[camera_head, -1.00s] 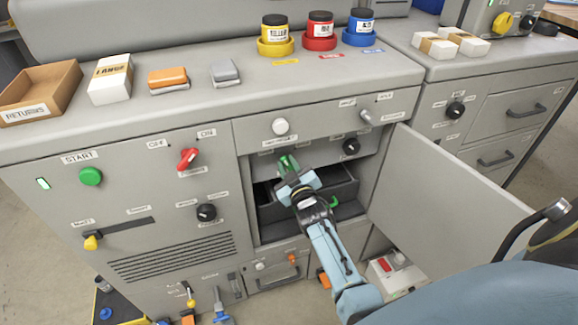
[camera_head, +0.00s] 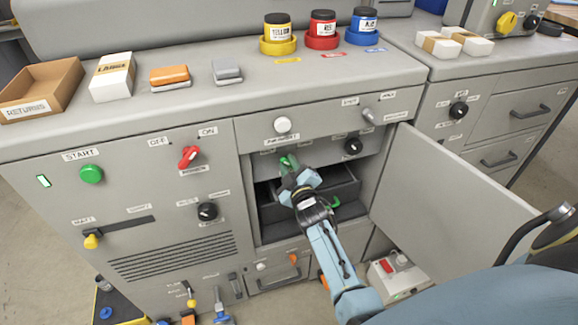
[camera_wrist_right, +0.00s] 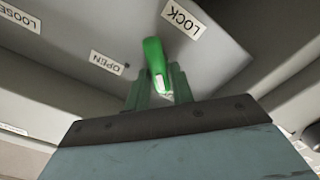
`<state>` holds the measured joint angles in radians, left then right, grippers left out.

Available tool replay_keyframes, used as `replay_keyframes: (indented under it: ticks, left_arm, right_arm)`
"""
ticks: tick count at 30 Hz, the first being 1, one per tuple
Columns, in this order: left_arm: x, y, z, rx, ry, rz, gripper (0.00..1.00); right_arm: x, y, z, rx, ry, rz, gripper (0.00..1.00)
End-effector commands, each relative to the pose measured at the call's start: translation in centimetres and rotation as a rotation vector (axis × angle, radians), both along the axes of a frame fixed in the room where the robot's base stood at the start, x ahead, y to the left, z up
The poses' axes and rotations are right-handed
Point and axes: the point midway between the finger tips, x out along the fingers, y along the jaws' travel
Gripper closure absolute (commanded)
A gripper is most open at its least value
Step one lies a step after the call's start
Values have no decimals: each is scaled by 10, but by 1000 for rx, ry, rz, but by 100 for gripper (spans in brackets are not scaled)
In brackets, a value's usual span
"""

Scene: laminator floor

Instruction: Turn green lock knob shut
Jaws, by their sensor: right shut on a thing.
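The green lock knob (camera_head: 284,162) is on the panel at the top of the open compartment in the machine's front. In the right wrist view the knob (camera_wrist_right: 156,62) stands between OPEN (camera_wrist_right: 106,62) and LOCK (camera_wrist_right: 184,19) labels, its upper end near the LOCK label. My right gripper (camera_head: 290,172) reaches into the compartment and is shut on the knob. In the wrist view its two fingers (camera_wrist_right: 158,88) stand on either side of the knob's lower part. My left gripper is not in view.
The compartment door (camera_head: 450,205) hangs open to the right of my arm. A dark drawer (camera_head: 340,187) with a green handle is below the knob. Jars, boxes and blocks stand on the top.

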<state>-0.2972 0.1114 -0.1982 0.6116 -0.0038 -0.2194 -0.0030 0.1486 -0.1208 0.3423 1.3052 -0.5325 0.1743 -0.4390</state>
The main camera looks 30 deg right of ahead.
Motion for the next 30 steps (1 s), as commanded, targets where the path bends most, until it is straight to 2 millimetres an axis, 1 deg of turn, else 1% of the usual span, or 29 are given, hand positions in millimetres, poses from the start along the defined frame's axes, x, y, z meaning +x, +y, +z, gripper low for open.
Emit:
replay_keyframes:
  ticks: [4,5,9,17,20,23,26,30]
  left_arm:
    - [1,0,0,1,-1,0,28]
    - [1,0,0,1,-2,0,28]
    - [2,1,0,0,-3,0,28]
    - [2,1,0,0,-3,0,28]
    - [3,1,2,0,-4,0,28]
    - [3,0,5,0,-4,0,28]
    - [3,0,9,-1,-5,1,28]
    - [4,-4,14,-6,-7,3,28]
  right_arm:
    - [-1,0,-1,0,2,-1,99]
    - [-1,0,-1,0,2,-1,73]
    - [0,0,-1,0,2,-1,55]
    - [-1,0,0,1,1,0,55]
    - [-5,1,-1,1,1,0,55]
    - [-17,4,-1,2,3,0,55]
    - [-36,9,-1,3,4,0,55]
    - [-66,16,0,3,4,0,55]
